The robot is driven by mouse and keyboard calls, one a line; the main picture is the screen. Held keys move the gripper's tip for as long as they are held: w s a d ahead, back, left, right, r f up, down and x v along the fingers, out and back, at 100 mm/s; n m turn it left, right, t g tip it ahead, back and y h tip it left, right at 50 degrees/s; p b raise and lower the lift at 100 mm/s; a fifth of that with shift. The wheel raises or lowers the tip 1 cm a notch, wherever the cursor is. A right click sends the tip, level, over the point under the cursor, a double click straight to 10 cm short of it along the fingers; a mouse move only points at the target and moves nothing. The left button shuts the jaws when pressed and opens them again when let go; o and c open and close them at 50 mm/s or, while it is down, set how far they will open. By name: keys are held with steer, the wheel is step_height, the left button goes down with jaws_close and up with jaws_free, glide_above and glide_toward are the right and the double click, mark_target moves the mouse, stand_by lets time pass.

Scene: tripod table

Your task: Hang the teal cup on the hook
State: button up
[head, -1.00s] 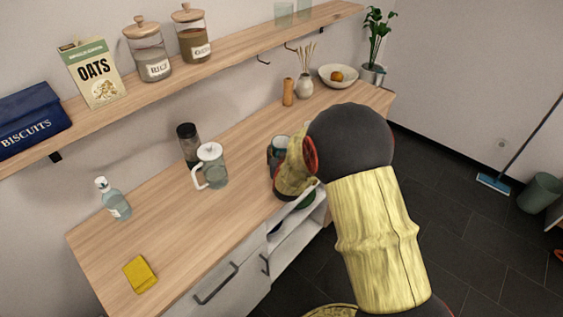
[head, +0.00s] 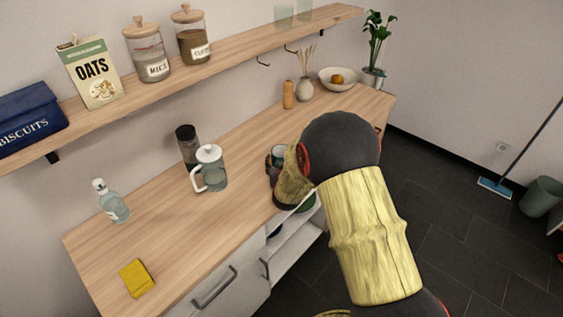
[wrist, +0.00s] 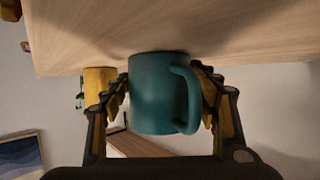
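The teal cup (wrist: 153,95) fills the middle of the wrist view, upside down in that picture, with its handle to the right. My gripper (wrist: 163,80) has one finger against each side of it, the right finger by the handle. In the head view my gripper (head: 271,165) is over the counter's front part, and only a bit of the cup (head: 279,153) shows past it. I cannot tell if the cup's base touches the counter. Two dark hooks are under the wall shelf, a nearer one (head: 263,64) and a farther one (head: 290,50).
The counter (head: 160,240) holds a glass press jug (head: 211,170), a dark grinder (head: 187,145), a bottle (head: 111,203) and a yellow sponge (head: 137,278). A wooden mill (head: 288,95), reed vase (head: 305,89) and bowl (head: 338,79) stand farther back. The shelf (head: 225,58) overhangs the counter.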

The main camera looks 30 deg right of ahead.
steer(key=shift+o, duration=0.9)
steer(key=shift+s+a+r, duration=0.1)
steer(key=shift+s+r, duration=0.1)
steer(key=shift+r, duration=0.15)
steer(key=p+v, duration=0.3)
steer(key=v, duration=0.8)
steer(key=shift+a, duration=0.1)
steer(key=s+a+r+n+g+y, duration=0.1)
steer(key=s+a+r+y, duration=0.1)
steer(key=a+r, duration=0.35)
steer(key=s+a+r+n+g+y, duration=0.1)
steer(key=s+a+r+n+y, duration=0.15)
steer(key=a+r, duration=0.35)
steer(key=s+a+r+g, duration=0.1)
steer(key=s+r, duration=0.3)
steer(key=s, duration=0.8)
steer(key=s+a+r+n+g+y, duration=0.1)
steer(key=s+r, duration=0.4)
steer(key=s, duration=0.6)
steer(key=a+g, duration=0.1)
steer(key=g, duration=0.1)
steer(key=shift+s+g, duration=0.3)
steer(key=shift+s, duration=0.1)
